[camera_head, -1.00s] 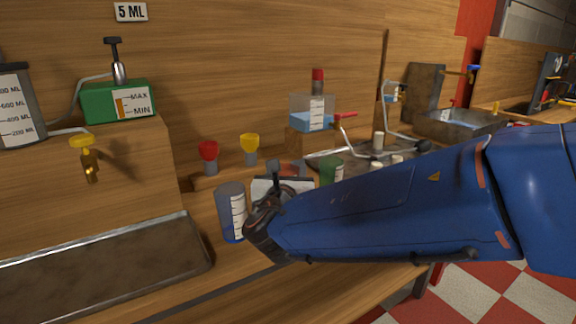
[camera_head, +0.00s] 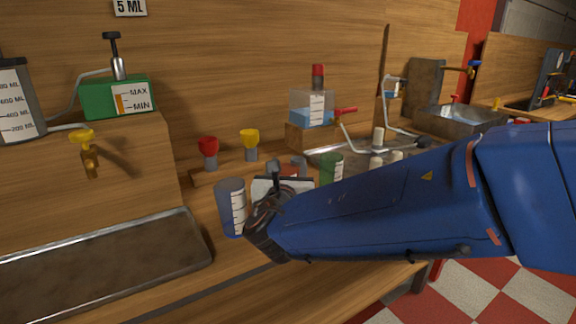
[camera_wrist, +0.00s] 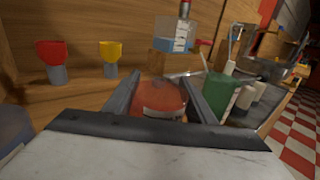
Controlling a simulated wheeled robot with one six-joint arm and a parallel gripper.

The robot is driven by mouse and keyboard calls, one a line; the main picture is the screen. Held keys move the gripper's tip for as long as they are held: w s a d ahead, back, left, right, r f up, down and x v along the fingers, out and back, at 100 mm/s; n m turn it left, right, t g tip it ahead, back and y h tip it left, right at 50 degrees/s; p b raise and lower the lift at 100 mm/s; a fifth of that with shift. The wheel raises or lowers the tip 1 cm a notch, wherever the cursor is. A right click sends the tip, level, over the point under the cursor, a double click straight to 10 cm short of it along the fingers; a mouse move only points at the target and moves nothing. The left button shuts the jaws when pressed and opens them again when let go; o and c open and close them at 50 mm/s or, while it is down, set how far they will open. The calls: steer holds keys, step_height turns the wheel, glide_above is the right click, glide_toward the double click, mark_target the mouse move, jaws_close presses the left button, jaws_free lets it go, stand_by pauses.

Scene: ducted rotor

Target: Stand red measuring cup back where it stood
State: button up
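The red measuring cup (camera_wrist: 162,97) shows in the wrist view between the two fingers of my gripper (camera_wrist: 161,92), with a pale marked band low on its side. It spans most of the gap between the fingers; I cannot tell whether they press on it or stand just clear. In the head view only a little of the red cup (camera_head: 288,169) shows behind my gripper (camera_head: 286,172), so its base and what is under it are hidden.
A blue measuring cup (camera_head: 232,207) stands close left of my gripper, and a green one (camera_head: 331,169) close right. Red (camera_head: 208,152) and yellow (camera_head: 250,144) funnel-topped pieces stand on the wooden ledge behind. A metal tray (camera_head: 110,262) lies at front left.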

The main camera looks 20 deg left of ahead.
steer(key=o, duration=0.3)
steer(key=shift+s, duration=0.1)
